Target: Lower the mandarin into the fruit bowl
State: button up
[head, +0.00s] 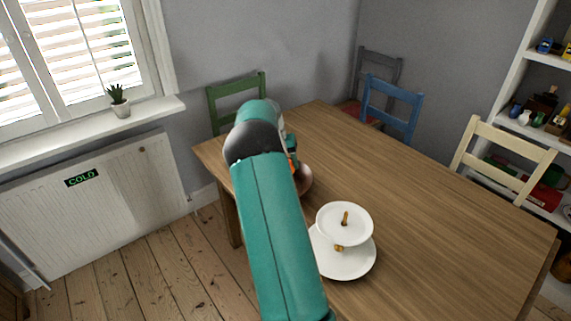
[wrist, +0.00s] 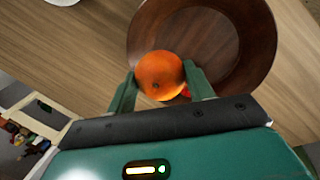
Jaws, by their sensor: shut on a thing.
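The mandarin (wrist: 160,72) is orange and round. My gripper (wrist: 161,80) is shut on it, with one green finger on each side. The fruit bowl (wrist: 240,50) is dark brown wood, and the mandarin overlaps its near-left part in the wrist view; I cannot tell how high above it the fruit is. A small red patch shows behind the mandarin, mostly hidden. In the head view the bowl (head: 305,181) is on the wooden table, largely hidden by my arm. A bit of orange shows beside my arm there.
A white two-tier stand (head: 345,262) is on the table (head: 440,220), nearer than the bowl. Green (head: 236,88), blue (head: 390,105) and cream (head: 505,150) chairs stand around the table. Shelves are at the right. The table's right part is clear.

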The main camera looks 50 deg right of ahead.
jog(key=shift+f, duration=0.15)
jog(key=shift+f, duration=2.35)
jog(key=shift+f, duration=2.75)
dwell(0.8)
jog(key=o, duration=1.1)
jog(key=v, duration=1.4)
